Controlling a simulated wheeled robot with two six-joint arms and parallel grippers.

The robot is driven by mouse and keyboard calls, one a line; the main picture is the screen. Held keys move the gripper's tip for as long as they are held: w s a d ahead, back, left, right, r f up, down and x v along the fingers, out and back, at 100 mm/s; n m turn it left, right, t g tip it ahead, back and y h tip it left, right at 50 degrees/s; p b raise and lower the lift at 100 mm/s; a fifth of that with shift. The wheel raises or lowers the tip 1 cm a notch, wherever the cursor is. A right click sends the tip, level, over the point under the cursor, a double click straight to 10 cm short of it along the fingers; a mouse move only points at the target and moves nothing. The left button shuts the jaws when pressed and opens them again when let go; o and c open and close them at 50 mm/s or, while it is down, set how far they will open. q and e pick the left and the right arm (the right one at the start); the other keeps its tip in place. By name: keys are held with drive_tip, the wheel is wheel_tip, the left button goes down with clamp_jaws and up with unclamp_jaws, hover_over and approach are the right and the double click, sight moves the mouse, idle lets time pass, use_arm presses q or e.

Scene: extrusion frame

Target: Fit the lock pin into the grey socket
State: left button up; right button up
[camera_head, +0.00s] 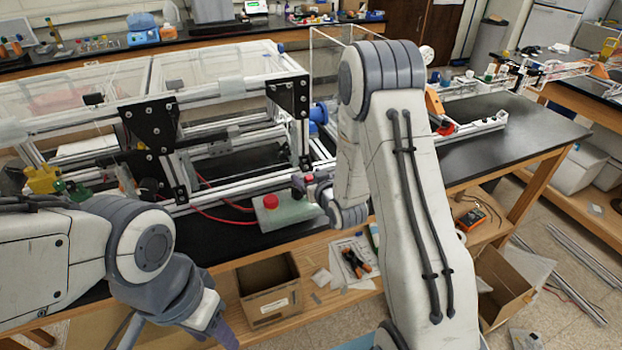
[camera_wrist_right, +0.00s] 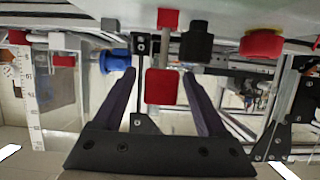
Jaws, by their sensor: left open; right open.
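In the right wrist view, a red block (camera_wrist_right: 161,87) on a thin metal shaft (camera_wrist_right: 167,50), which looks like the lock pin, shows between the fingers of my right gripper (camera_wrist_right: 158,76). The fingers are open, with visible gaps on both sides of it. In the head view, my right gripper (camera_head: 312,190) is beside the frame's front rail, partly hidden by my arm, with a small red part (camera_head: 308,179) at it. My left gripper (camera_head: 226,336) is open, low at the front, away from the frame and cut by the picture's edge. I cannot make out the grey socket for certain.
The extrusion frame (camera_head: 215,95) stands on the black bench. A grey-green box with a red button (camera_head: 270,201) sits near its front edge. A blue part (camera_head: 319,113) is on the frame's right side. A cardboard box (camera_head: 268,290) is below.

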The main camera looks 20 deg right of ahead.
drive_tip(key=shift+w+f, duration=0.3)
drive_tip(key=shift+w, duration=0.3)
clamp_jaws()
drive_tip(key=shift+r, duration=0.15)
